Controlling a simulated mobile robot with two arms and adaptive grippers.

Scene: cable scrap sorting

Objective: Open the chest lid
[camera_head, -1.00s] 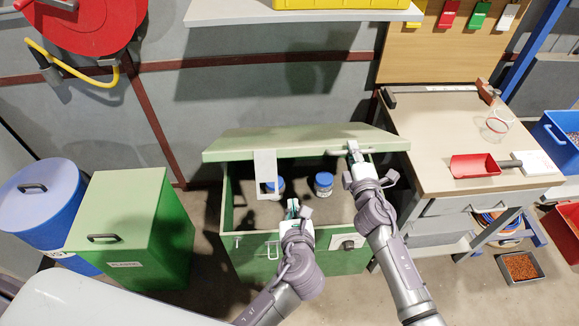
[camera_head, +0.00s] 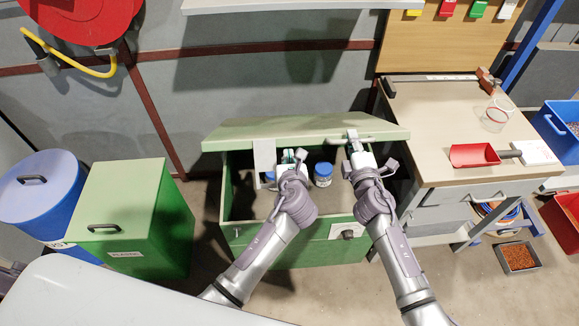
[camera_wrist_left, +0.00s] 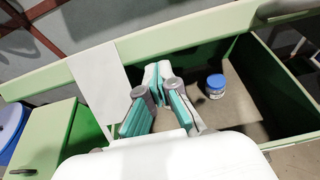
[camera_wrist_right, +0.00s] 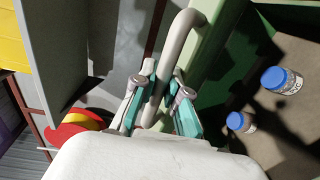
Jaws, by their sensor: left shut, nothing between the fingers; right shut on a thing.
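The green chest (camera_head: 240,236) stands by the wall with its lid (camera_head: 300,128) raised part way, leaving a gap at the front. My right gripper (camera_head: 352,138) is shut on the grey bar handle (camera_wrist_right: 180,42) at the right of the lid's front edge. My left gripper (camera_head: 292,156) is shut and empty, over the chest opening just below the lid's front edge. It is just right of the pale hasp plate (camera_head: 264,157) hanging from the lid; the left wrist view shows this plate (camera_wrist_left: 100,88) beside the fingers. Whether the fingers touch the lid is unclear.
Jars with blue caps (camera_head: 323,174) stand inside the chest. A green plastic bin (camera_head: 125,200) and a blue drum (camera_head: 40,190) are to the left. A workbench (camera_head: 430,125) with a red scoop (camera_head: 474,155) stands close on the right. A shelf (camera_head: 290,6) overhangs behind.

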